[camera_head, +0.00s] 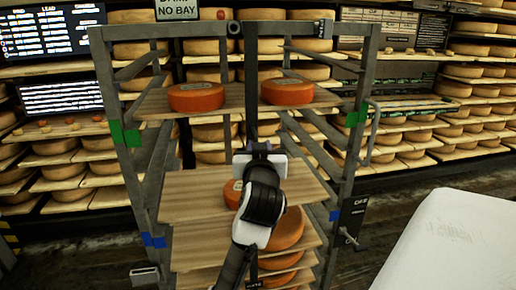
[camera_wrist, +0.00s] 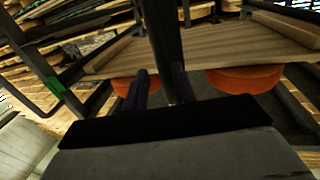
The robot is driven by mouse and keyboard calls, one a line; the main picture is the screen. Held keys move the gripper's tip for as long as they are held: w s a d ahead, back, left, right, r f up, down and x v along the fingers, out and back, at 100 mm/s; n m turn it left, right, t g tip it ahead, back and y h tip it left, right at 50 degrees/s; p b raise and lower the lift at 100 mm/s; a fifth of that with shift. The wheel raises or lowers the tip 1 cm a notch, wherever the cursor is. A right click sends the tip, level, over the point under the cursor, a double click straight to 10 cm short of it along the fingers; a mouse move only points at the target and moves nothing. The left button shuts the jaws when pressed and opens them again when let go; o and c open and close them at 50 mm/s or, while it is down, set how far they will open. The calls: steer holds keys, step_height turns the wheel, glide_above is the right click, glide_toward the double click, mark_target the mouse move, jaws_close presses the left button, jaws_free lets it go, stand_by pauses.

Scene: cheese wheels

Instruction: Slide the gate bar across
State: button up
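The gate bar (camera_head: 250,75) is a dark upright bar down the front middle of the grey metal rack (camera_head: 105,75), hanging from the rack's top rail. My gripper (camera_head: 258,148) is at the bar's lower visible part, in front of the rack. In the wrist view the dark bar (camera_wrist: 164,30) runs down to between the two fingers of my gripper (camera_wrist: 160,90). The fingers are apart with the bar between them. I cannot tell whether they press on it. My wrist and arm hide the stretch of the bar below the gripper in the head view.
Orange cheese wheels (camera_head: 196,97) (camera_head: 287,91) sit on the rack's upper board (camera_head: 160,106), with more on the lower boards (camera_head: 190,185). A white surface (camera_head: 455,245) stands at the front right. Shelves of pale cheese wheels (camera_head: 480,115) fill the back wall.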

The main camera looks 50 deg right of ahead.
steer(key=shift+a, duration=0.1)
steer(key=b+v, duration=0.5)
steer(key=v, duration=0.8)
steer(key=shift+s+a, duration=0.2)
steer(key=shift+s, duration=0.1)
